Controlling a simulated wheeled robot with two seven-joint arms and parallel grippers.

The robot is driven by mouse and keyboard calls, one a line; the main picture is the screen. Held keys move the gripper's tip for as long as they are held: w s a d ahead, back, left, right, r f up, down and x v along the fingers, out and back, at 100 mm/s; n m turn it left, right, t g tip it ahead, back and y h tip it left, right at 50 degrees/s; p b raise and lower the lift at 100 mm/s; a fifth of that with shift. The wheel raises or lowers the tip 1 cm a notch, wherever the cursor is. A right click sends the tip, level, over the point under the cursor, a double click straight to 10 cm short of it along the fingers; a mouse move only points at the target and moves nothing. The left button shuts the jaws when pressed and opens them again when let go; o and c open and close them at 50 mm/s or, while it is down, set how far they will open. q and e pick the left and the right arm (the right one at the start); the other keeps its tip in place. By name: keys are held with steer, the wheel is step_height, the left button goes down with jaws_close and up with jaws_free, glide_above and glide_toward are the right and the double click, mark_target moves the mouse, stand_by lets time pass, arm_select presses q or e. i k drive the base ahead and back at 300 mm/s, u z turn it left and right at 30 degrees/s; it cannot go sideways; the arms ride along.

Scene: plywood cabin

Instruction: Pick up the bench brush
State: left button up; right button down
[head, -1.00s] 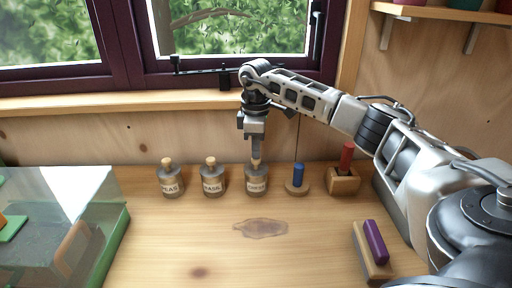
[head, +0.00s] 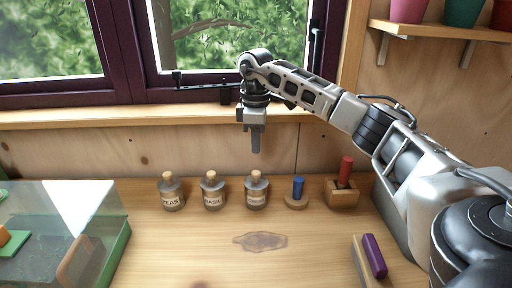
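A block with a wooden body and a purple bar on top (head: 374,257) lies at the lower right of the table in the head view; I cannot tell for sure whether it is the bench brush. Nothing else in view clearly shows bristles. My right gripper (head: 256,150) points down at the back of the table, above the rightmost corked jar (head: 257,194) and apart from it. Nothing hangs from it. Its fingers overlap in this view, so the gap between them is hidden. My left gripper is out of view.
Two more corked jars (head: 171,194) (head: 213,193) stand in a row. A blue peg on a round base (head: 297,193) and a red-handled piece in a wooden block (head: 343,188) stand right of them. A clear-topped green case (head: 116,250) fills the left. The table's middle is clear.

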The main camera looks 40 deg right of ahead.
mark_target(372, 270)
steer(key=k, duration=1)
